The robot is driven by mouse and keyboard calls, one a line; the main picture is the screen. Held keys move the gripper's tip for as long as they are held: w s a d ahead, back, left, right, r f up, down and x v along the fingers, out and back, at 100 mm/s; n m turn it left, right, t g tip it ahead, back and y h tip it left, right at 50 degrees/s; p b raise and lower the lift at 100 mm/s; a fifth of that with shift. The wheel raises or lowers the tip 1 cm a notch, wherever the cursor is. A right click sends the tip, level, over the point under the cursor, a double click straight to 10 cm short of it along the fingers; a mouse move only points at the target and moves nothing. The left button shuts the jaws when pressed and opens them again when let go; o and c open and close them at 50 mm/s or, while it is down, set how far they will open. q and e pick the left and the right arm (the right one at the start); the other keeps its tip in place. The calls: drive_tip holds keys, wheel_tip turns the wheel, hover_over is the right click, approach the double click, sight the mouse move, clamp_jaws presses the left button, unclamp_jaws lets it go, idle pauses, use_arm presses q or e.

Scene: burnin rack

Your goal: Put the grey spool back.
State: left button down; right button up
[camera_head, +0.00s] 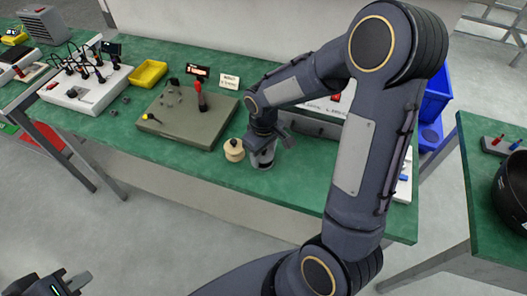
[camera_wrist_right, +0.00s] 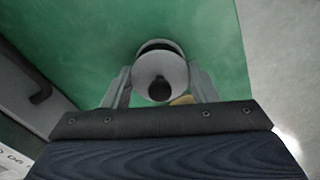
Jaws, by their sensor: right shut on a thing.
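The grey spool (camera_head: 264,158) is at the front edge of the green bench, under my right gripper (camera_head: 263,141). In the right wrist view the spool (camera_wrist_right: 160,72) shows end-on as a pale round body with a dark centre. The two fingers of my right gripper (camera_wrist_right: 160,88) are on either side of it, shut on it. I cannot tell whether the spool touches the bench or hangs just above it. My left gripper (camera_head: 68,283) is at the bottom left corner, away from the bench and partly cut off; its opening is unclear.
A tan spool (camera_head: 234,150) stands close left of the grey one; its edge shows in the wrist view (camera_wrist_right: 182,100). Behind are a grey-green board (camera_head: 180,132) with a red-handled tool (camera_head: 202,97), a yellow tray (camera_head: 147,73) and a small sign (camera_head: 230,81). A blue bin (camera_head: 436,98) is right.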

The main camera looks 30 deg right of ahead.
drive_tip(key=shift+f, duration=0.15)
drive_tip(key=o, duration=1)
drive_tip(key=shift+o, duration=0.2)
wheel_tip(320, 180, up, 11)
drive_tip(key=shift+r+p, duration=0.2)
drive_tip(key=shift+p, duration=0.2)
drive_tip(key=s+a+r+m+t+y, duration=0.2)
drive_tip(key=s, duration=0.6)
drive_tip(key=s+a+r+m+t+y, duration=0.1)
drive_tip(key=s+a+r+m+t, duration=0.1)
drive_tip(key=s, duration=0.7)
drive_tip(key=shift+m+t+y, duration=0.4)
drive_tip(key=shift+m+t, duration=0.3)
drive_tip(key=shift+t, duration=0.1)
